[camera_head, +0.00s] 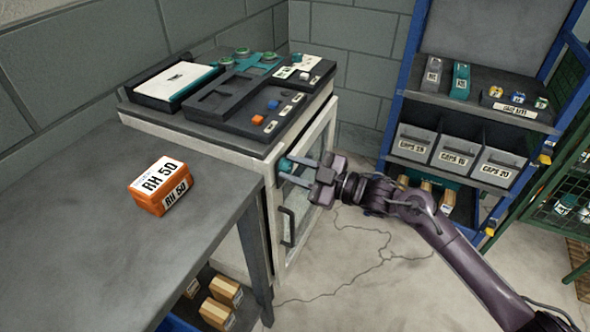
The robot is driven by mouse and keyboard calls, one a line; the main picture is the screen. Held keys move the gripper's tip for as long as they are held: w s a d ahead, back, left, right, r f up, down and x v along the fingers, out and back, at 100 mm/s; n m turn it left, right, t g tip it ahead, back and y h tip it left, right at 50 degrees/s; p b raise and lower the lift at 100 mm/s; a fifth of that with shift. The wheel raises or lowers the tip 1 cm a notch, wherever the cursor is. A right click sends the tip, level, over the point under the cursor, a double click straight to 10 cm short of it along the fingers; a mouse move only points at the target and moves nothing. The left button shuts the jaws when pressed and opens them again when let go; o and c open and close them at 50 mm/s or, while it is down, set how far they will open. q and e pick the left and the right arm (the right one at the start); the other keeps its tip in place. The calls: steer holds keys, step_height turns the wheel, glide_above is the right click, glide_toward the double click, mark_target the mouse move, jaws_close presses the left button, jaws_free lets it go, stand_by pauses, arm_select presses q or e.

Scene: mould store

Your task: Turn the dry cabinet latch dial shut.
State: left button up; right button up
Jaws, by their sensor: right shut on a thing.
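The dry cabinet (200,152) is a pale box with a dark top, standing beyond the grey table. Its glazed front door (312,150) faces right and has a dark bar handle (288,226). A teal latch dial (284,164) sits near the door's upper near edge. My right gripper (289,172) reaches in from the right and its fingers are shut on the dial. The fingers partly cover the dial, so I cannot tell its turned angle. My left gripper is not in view.
An orange RH 50 box (160,186) lies on the grey table (70,235). Trays and a dark panel (225,104) cover the cabinet top. A blue-framed shelf with grey bins (456,154) stands at the right. The floor before the cabinet is clear.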

steer(key=o, duration=1)
steer(key=v, duration=0.7)
steer(key=shift+s+d, duration=0.2)
steer(key=shift+d, duration=0.15)
